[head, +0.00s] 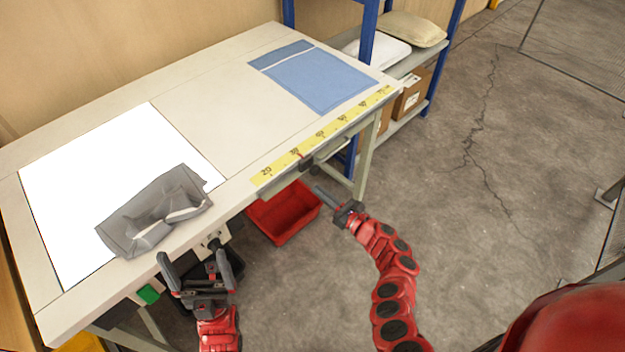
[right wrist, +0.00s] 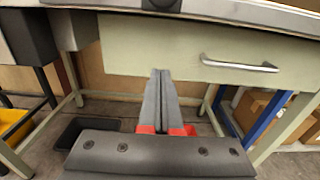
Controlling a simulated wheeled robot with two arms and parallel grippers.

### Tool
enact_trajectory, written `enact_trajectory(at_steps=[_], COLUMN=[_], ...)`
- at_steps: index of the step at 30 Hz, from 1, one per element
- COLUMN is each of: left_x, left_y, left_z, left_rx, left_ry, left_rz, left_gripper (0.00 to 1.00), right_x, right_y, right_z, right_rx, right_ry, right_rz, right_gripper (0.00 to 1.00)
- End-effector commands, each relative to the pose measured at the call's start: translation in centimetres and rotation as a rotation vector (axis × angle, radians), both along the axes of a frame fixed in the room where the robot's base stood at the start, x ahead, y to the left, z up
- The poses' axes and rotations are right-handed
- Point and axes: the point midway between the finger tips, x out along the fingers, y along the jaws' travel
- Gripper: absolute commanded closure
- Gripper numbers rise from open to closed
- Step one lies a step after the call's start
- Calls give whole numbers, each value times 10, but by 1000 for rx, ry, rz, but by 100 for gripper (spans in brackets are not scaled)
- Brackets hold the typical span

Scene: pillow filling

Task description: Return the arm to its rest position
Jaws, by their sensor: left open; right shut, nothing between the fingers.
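My left gripper (head: 195,268) is open and empty in the head view, at the front edge of the table near the grey cloth piece. My right gripper (head: 318,190) is shut and empty, off the table's front edge and low beside the drawer. In the right wrist view its closed fingers (right wrist: 157,85) point at the pale drawer front (right wrist: 140,48) with its metal handle. A grey pillow cover (head: 160,212) lies crumpled on the white lit panel (head: 75,185). A flat blue cover (head: 318,78) lies at the far right of the table.
The worktable (head: 200,90) has a yellow ruler strip (head: 320,134) along its front edge. A red bin (head: 284,212) stands on the floor below. A blue-framed shelf with pillows (head: 413,29) and boxes (head: 410,92) stands behind. The floor to the right is open.

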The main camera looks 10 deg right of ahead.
Motion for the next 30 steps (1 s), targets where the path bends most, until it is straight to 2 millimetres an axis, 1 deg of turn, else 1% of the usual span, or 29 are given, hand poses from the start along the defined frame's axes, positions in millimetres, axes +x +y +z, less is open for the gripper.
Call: enact_trajectory(at_steps=[2,4,6,9,13,19,21,23,26,27,29,30], left_x=[0,0,0,0,0,0,0,0,0,0,0,0], left_y=[0,0,0,0,0,0,0,0,0,0,0,0], left_z=[2,4,2,2,3,3,3,3,2,2,3,3], left_rx=[0,0,0,0,0,0,0,0,0,0,0,0], left_ry=[1,1,1,1,0,1,1,1,1,1,1,1], left_rz=[0,0,0,0,0,0,0,0,0,0,0,0], left_gripper=[0,0,0,0,0,0,0,0,0,0,0,0], right_x=[-8,-16,-22,-29,-33,-34,-34,-33,-38,-42,-55,-64], right_y=[-9,-12,-19,-23,-27,-27,-27,-29,-37,-45,-66,-85], right_z=[0,0,-1,-1,-1,-1,-7,-22,-72,-98,-138,-159], right_rx=[-4,-1,-3,-1,-3,-3,-19,-63,-225,-328,-523,-669], right_ry=[0,3,0,2,0,1,11,36,114,152,208,236], right_rz=[-7,-2,-5,-2,0,-1,-9,-34,-106,-146,-210,-251], right_gripper=[100,100,100,100,100,100,100,100,100,100,100,100])
